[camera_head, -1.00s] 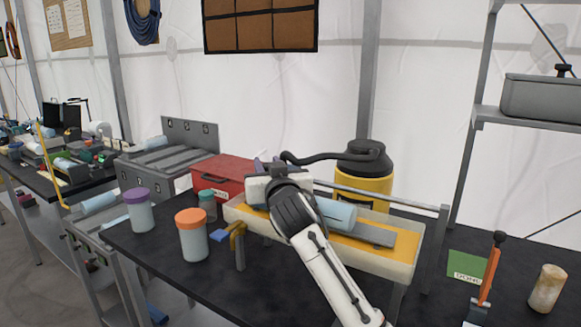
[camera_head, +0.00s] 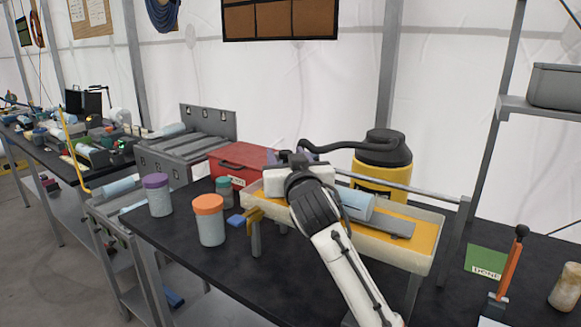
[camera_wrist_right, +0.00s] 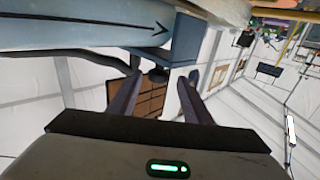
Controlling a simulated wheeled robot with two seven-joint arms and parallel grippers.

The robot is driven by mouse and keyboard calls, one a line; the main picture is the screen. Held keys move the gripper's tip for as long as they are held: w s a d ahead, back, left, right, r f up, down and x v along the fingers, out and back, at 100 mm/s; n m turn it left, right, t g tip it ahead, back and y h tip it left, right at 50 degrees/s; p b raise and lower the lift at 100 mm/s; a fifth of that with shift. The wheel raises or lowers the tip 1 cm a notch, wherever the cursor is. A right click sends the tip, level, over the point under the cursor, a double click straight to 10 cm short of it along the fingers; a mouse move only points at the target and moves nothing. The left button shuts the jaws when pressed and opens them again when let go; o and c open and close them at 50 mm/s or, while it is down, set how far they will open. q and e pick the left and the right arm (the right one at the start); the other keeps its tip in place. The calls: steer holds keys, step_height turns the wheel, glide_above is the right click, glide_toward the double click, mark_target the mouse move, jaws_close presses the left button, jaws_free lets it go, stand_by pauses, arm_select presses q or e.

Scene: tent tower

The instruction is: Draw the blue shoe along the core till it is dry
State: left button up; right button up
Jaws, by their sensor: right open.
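A pale blue core (camera_head: 357,204) lies in a long cream tray (camera_head: 420,262) with an orange-yellow lining and a grey strip. My right arm hides the core's left part. My right gripper (camera_head: 298,158) is over the tray's back left part, open and empty. In the right wrist view, a pale surface with a black arrow (camera_wrist_right: 100,37) crosses the top, and a blue block (camera_wrist_right: 187,38) is just beyond the open fingers (camera_wrist_right: 160,82). A small blue piece (camera_head: 237,219) is beside a yellow bracket at the tray's left end; I cannot tell which blue piece is the shoe. My left gripper is out of view.
An orange-lidded jar (camera_head: 209,222) and a purple-lidded jar (camera_head: 158,196) stand left of the tray. A red box (camera_head: 240,160) and a yellow canister (camera_head: 383,165) with a black hose are behind. A green card (camera_head: 486,262) lies right.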

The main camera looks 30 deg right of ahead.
steer(key=v, duration=0.7)
steer(key=shift+b, duration=0.4)
steer(key=shift+s, duration=0.1)
